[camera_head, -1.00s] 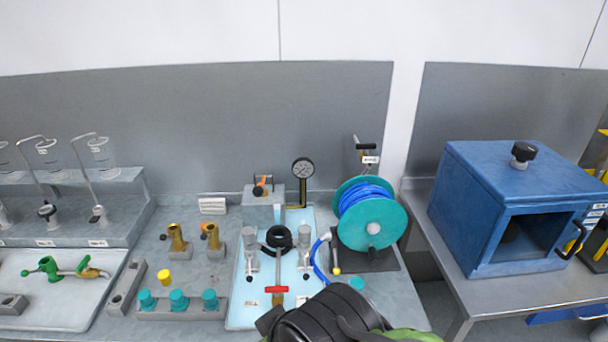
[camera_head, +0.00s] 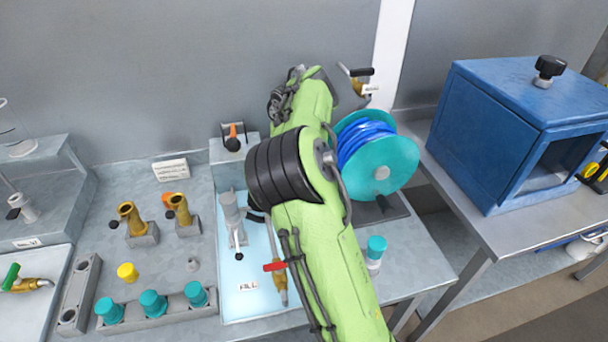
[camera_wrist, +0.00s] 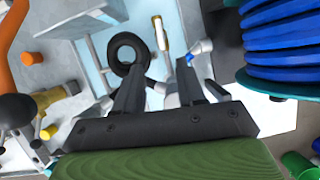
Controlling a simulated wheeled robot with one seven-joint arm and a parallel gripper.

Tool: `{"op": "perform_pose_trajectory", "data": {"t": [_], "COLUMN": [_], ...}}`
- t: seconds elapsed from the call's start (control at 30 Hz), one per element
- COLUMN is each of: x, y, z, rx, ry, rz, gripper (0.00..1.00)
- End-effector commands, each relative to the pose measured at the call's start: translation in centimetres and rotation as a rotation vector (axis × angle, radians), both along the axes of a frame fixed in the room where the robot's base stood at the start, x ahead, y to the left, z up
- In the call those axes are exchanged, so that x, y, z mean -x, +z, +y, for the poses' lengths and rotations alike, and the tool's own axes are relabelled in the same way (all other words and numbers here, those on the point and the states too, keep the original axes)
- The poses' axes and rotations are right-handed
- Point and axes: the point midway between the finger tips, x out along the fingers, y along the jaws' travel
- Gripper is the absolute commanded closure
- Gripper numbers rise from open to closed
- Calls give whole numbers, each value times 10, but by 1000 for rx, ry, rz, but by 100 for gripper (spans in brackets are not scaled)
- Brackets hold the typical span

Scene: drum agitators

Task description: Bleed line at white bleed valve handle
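A light blue tray (camera_head: 236,302) on the bench holds a silver valve (camera_head: 232,215) and a brass fitting with a red handle (camera_head: 275,266), beside a "FILL" label. My green arm covers the tray's right half, and my gripper is hidden in the head view. In the wrist view my gripper (camera_wrist: 158,76) has its dark fingers apart with nothing visibly held. Beyond the fingers are a black ring (camera_wrist: 115,50), a brass piece with white ends (camera_wrist: 159,33) and a silver part with a blue tip (camera_wrist: 200,48). I cannot clearly make out which part is the white bleed handle.
A teal reel with blue hose (camera_head: 381,173) stands right of my arm. Further right is a blue cabinet (camera_head: 490,140). Brass fittings (camera_head: 131,217) and teal caps (camera_head: 153,303) stand left of the tray. A black-handled valve (camera_head: 361,78) is behind the reel.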

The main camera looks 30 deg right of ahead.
Motion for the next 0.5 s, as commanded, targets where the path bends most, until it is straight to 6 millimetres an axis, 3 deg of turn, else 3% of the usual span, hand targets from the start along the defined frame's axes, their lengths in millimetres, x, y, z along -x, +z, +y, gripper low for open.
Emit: {"op": "perform_pose_trajectory", "data": {"t": [0.5], "x": [-42], "y": [-111], "z": [-15], "rx": [-4], "ry": [-9], "rz": [4], "gripper": [61]}}
